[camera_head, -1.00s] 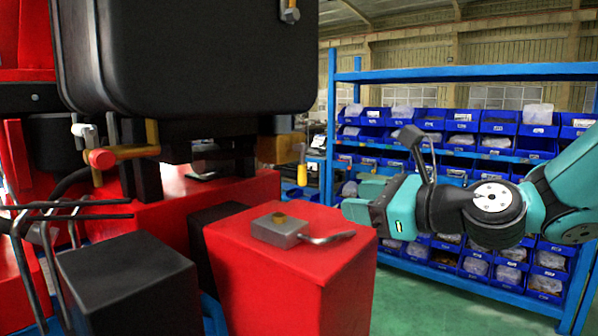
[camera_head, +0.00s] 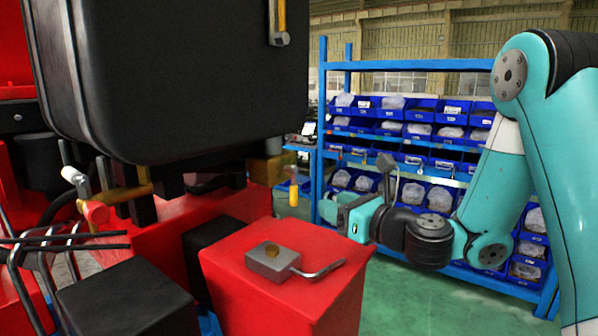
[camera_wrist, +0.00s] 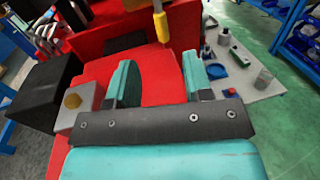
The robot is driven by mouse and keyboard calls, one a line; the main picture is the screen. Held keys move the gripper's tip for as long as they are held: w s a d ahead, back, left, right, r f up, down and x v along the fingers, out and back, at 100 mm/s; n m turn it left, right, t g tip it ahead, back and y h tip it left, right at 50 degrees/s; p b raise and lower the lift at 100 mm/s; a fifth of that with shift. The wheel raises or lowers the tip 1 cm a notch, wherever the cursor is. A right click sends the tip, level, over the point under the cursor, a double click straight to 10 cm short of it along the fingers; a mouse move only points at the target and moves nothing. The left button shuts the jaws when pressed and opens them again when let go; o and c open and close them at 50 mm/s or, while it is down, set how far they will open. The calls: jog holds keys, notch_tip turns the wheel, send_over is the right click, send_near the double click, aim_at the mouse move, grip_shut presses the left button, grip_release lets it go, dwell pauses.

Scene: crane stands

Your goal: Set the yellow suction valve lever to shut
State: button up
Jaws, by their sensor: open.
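The yellow lever (camera_head: 293,190) hangs down, roughly upright, beyond the red block in the head view. Its yellow grip also shows at the top of the wrist view (camera_wrist: 161,24), ahead of the space between my fingers. My gripper (camera_head: 332,206) is to the right of the lever and slightly lower in the head view, apart from it. In the wrist view my gripper (camera_wrist: 158,76) has its two teal fingers spread, with nothing between them. The lever's pivot is not clear.
A red block (camera_head: 285,295) carries a grey box (camera_head: 272,263) with a brass nut and bent metal lever. A large black tank (camera_head: 170,75) overhangs the left. A blue rack (camera_head: 400,65) of bins stands behind. A grey surface (camera_wrist: 262,88) with small parts lies right in the wrist view.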

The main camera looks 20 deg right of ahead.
aim_at(296, 188)
jog(key=p+x, duration=0.5)
jog(key=x, duration=0.5)
jog(key=shift+r+p, duration=0.15)
jog(key=shift+p, duration=0.25)
jog(key=shift+w+a, duration=0.2)
jog(key=shift+w, duration=0.3)
grip_shut()
